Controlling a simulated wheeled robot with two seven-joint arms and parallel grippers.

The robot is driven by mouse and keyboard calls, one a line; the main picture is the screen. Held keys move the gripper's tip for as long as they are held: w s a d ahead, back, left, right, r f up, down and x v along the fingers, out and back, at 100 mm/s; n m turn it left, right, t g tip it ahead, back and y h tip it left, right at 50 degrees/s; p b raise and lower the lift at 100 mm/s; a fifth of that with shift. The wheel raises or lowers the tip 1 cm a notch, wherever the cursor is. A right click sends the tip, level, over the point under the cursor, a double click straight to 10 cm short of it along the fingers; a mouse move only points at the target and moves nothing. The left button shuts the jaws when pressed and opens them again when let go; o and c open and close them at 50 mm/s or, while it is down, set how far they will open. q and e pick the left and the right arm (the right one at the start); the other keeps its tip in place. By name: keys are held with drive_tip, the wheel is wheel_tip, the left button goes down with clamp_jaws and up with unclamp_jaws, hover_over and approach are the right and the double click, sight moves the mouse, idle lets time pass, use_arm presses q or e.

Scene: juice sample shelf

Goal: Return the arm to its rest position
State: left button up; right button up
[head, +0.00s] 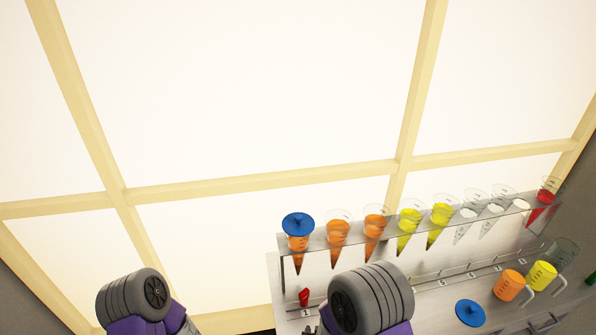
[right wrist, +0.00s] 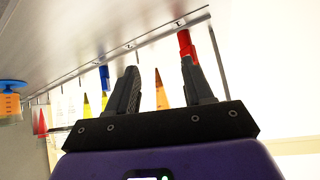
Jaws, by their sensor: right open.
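My right gripper (right wrist: 160,72) shows in the right wrist view with its two dark fingers apart and nothing held between them. A red object (right wrist: 185,45) shows just beyond one fingertip; I cannot tell whether they touch. In the head view a rounded grey part of my right arm (head: 371,304) is at the bottom middle, in front of the bench. A similar part of my left arm (head: 133,302) is at the lower left. My left gripper is out of view.
A blue lid (head: 298,223) covers the leftmost cone; another blue lid (head: 470,312) lies on the bench. An orange cup (head: 508,285) and a yellow cup (head: 541,275) stand at right.

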drive_tip(key=s+d+f+g+y, duration=0.2)
drive_tip(key=s+f+g, duration=0.2)
drive_tip(key=s, duration=0.4)
drive_tip(key=s+d+f+g+y, duration=0.2)
drive_tip(key=s+f+g, duration=0.2)
drive_tip(key=s+f, duration=0.2)
drive_tip(key=shift+s+f+m+y, duration=0.2)
drive_tip(key=shift+s+m+y, duration=0.2)
drive_tip(key=shift+s, duration=0.5)
